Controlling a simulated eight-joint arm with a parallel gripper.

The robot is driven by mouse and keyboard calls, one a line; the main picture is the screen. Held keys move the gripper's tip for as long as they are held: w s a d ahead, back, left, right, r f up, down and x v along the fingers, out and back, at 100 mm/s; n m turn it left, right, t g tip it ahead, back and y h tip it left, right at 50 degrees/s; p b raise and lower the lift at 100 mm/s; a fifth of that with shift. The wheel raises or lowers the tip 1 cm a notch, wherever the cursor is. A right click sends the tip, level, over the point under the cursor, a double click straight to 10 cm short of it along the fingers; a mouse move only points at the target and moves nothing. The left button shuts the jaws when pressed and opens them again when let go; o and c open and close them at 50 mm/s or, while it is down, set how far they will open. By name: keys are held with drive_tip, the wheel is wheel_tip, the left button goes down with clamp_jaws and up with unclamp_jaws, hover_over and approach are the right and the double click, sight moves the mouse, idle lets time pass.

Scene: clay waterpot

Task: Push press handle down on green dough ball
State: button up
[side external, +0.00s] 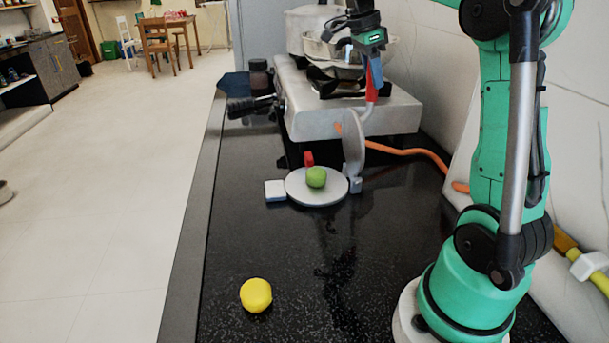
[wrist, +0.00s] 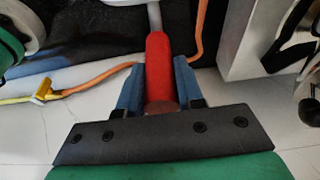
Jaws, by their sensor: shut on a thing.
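The green dough ball (side external: 316,177) sits on the round grey lower plate (side external: 300,198) of the press. The press's upper plate (side external: 352,145) stands nearly upright at the right side of the lower plate, clear of the ball. The press handle (side external: 369,94) has a red grip and rises above the upper plate. My gripper (side external: 373,76) is shut on this grip from above. In the wrist view the red grip (wrist: 159,70) lies between the two blue fingers. The ball and plates are not seen in the wrist view.
A yellow dough piece (side external: 256,294) lies at the front of the black counter (side external: 310,260). Behind the press stands a stove (side external: 330,107) with pots. An orange hose (side external: 410,153) runs from it along the wall. The counter's middle is clear.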

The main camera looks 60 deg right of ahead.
drive_tip(key=shift+w+a, duration=0.15)
drive_tip(key=shift+w, duration=0.05)
drive_tip(key=shift+w+a, duration=1.2)
drive_tip(key=shift+a, duration=0.05)
drive_tip(key=shift+w+a+f, duration=0.15)
drive_tip(key=shift+w+a, duration=0.5)
drive_tip(key=shift+w+a+f, duration=0.15)
drive_tip(key=shift+w+a, duration=0.45)
